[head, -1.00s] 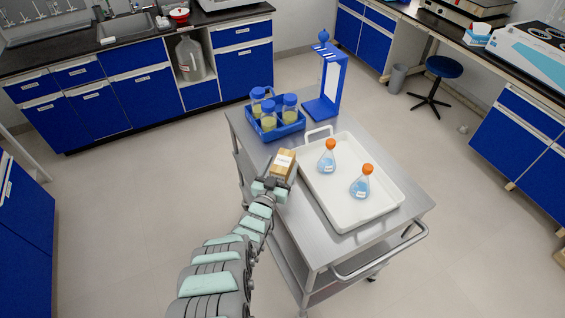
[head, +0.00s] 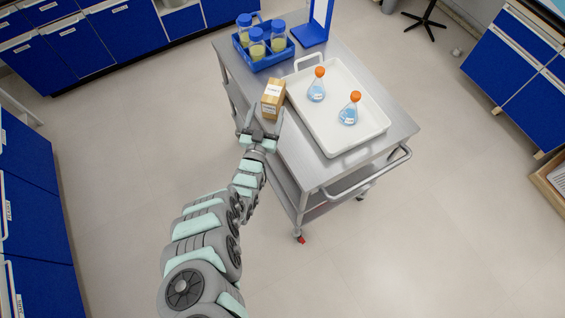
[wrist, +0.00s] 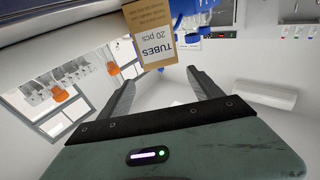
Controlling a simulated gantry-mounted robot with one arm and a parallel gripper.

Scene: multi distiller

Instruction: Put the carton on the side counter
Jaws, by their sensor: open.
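The carton (head: 273,98) is a small tan box with a white label. It stands on the grey metal cart (head: 292,150), near its left edge, beside the white tray. In the wrist view the carton (wrist: 150,32) reads "TUBES 20 pcs" and sits just beyond the fingertips. My gripper (head: 264,118) is open and empty at the cart's left edge, with its fingers pointing at the carton. In the wrist view my gripper (wrist: 161,76) shows its two fingers spread apart with nothing between them. I cannot tell which surface is the side counter; the countertops are mostly out of the head view.
The white tray (head: 335,146) holds two blue-liquid flasks (head: 316,85) with orange caps. A blue rack (head: 266,62) of blue-capped bottles and a blue stand (head: 312,33) are at the cart's far end. Blue cabinets (head: 28,200) line the left, back and right. Floor between is clear.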

